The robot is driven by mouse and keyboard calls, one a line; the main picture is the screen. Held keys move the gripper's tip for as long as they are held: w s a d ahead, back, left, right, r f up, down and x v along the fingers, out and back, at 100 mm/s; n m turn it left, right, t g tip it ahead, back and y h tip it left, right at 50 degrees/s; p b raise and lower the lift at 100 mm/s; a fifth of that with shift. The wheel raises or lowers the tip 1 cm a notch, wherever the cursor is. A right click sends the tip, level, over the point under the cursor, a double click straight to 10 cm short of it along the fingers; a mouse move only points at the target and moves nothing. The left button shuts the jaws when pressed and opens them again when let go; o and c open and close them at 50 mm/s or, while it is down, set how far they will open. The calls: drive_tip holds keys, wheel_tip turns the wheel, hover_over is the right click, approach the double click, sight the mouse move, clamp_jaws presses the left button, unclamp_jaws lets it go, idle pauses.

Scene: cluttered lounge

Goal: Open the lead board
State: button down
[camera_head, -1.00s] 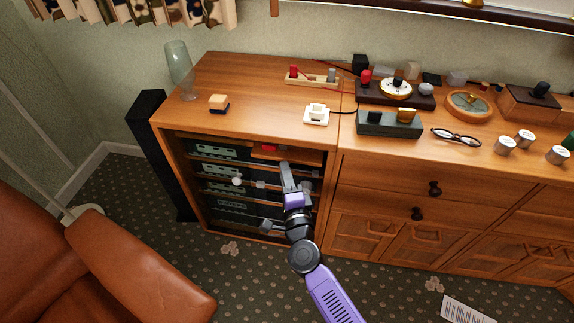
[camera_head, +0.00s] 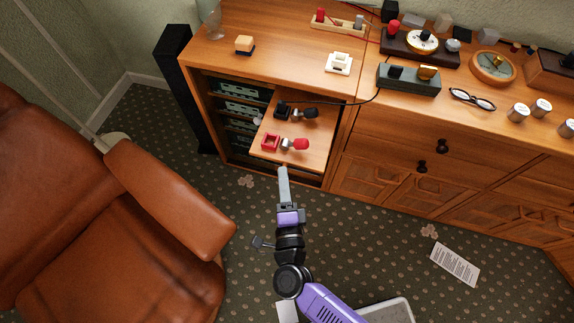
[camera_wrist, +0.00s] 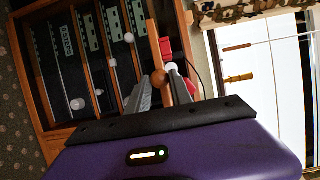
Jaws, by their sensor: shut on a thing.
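The lead board (camera_head: 308,155) is a flat wooden pull-out shelf, drawn out from the upper part of the cabinet's open bay. It carries a red piece (camera_head: 270,142) and a black piece (camera_head: 282,109), each with a knobbed part beside it. My gripper (camera_head: 283,170) is at the board's front edge. In the wrist view, my gripper (camera_wrist: 160,88) is shut on the round wooden knob (camera_wrist: 160,76) at that edge. The board shows there edge-on as a thin strip (camera_wrist: 154,42). In the head view the knob is hidden by my gripper.
Shelves with green-fronted units (camera_head: 241,88) fill the bay left of the board. A brown leather armchair (camera_head: 130,210) stands at the left, with a black tower (camera_head: 183,80) behind it. Drawers (camera_head: 390,150) are at the right. A barcode sheet (camera_head: 455,264) lies on the carpet.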

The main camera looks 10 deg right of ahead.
drive_tip(key=shift+s+a, duration=0.15)
drive_tip(key=shift+s, duration=0.15)
drive_tip(key=c, duration=1.1)
unclamp_jaws()
drive_tip(key=shift+c, duration=0.2)
drive_tip(key=s+a, duration=0.1)
drive_tip(key=s, duration=0.6)
drive_tip(key=shift+s, duration=0.3)
